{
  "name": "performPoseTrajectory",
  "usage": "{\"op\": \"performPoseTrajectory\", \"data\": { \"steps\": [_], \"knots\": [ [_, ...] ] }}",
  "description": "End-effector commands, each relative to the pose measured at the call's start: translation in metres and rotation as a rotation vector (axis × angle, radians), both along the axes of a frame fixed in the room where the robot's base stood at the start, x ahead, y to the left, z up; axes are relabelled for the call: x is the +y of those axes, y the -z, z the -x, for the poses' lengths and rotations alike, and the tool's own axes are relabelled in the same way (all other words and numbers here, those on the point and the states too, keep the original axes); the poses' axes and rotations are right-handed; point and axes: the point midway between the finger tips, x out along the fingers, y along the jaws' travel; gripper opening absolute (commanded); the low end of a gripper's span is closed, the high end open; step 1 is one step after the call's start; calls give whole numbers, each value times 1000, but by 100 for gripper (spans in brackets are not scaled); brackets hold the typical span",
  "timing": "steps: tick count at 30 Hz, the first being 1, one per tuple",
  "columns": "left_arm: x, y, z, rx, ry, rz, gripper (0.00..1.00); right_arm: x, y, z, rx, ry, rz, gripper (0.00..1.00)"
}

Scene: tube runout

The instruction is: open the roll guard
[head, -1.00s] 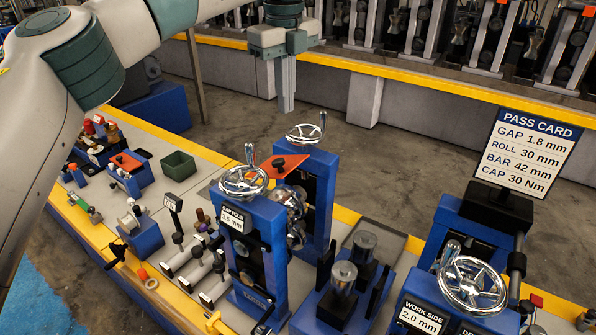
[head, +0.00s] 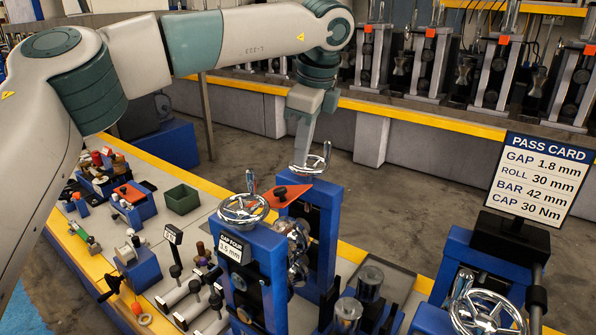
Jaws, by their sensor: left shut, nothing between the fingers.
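The roll guard appears to be the orange-red plate (head: 290,194) with a dark knob, lying across the top between the two blue roll housings of the near stand (head: 265,255). Shiny rolls (head: 296,240) show below it. My left gripper (head: 300,163) points down with its fingers together and empty. Its tips overlap the rear chrome handwheel (head: 311,168) in the picture, just behind and above the plate. I cannot tell whether they touch the wheel. My right gripper is not in view.
The front handwheel (head: 244,208) stands left of the plate. A second blue stand with a handwheel (head: 487,312) and a pass card (head: 540,175) are at the right. A green bin (head: 181,199) and small tools lie on the left bench. Open floor lies behind the bench.

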Motion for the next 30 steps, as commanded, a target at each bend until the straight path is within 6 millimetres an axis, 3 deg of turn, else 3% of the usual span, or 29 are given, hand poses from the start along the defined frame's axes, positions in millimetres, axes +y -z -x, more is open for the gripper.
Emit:
{"op": "performPoseTrajectory", "data": {
  "steps": [8, 21, 30],
  "knots": [
    [4, 23, -5, 4, 0, -2, 0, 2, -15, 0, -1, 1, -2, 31],
    [13, 81, -19, 2, 0, -1, 0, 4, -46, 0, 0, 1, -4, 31],
    [14, 94, -21, 0, -1, 0, 0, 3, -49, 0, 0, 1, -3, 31]
  ]
}}
